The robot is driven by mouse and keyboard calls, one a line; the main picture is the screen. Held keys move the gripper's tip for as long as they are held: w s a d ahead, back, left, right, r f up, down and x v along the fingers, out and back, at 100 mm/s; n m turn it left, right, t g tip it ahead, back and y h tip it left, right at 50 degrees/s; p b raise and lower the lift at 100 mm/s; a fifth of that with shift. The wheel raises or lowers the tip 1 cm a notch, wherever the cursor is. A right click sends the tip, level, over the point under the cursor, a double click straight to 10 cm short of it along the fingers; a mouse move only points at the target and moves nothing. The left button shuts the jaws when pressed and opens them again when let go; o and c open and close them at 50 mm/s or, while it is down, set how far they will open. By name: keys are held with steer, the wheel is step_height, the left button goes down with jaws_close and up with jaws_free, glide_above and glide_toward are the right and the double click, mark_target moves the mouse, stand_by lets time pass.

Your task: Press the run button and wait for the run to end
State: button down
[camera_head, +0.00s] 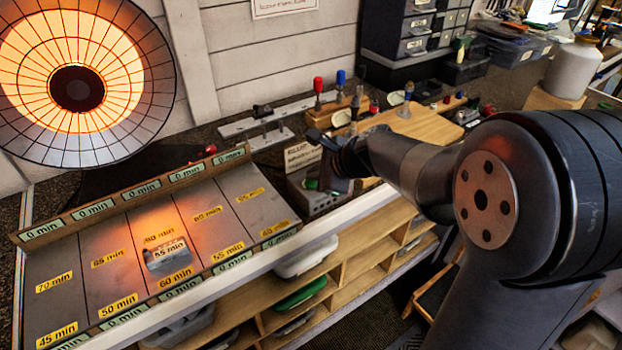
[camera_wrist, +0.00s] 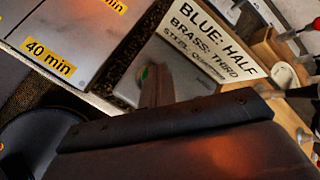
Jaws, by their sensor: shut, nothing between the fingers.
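A grey control box (camera_head: 318,200) stands just right of the slanted board, with a green run button (camera_head: 312,184) on its top. The button also shows in the wrist view (camera_wrist: 143,73), partly covered by my fingers. My gripper (camera_head: 332,172) is shut and empty, pointing down over the box close to the button. I cannot tell whether the fingertips touch the button or whether it is pressed in. A round heat lamp (camera_head: 135,70) glows orange at the upper left.
The slanted board (camera_head: 55,265) has several lanes with yellow minute labels and green 0 min labels along its edges. A sign (camera_wrist: 205,45) about blue, brass and steel stands behind the box. Screwdrivers (camera_head: 318,90) with red and blue handles stand in a rack behind.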

mark_target(315, 184)
steer(key=shift+r+p, duration=0.65)
steer(key=shift+r, duration=0.15)
steer(key=shift+r, duration=0.1)
step_height(315, 184, up, 5)
steer(key=p, duration=0.4)
steer(key=shift+p, duration=0.4)
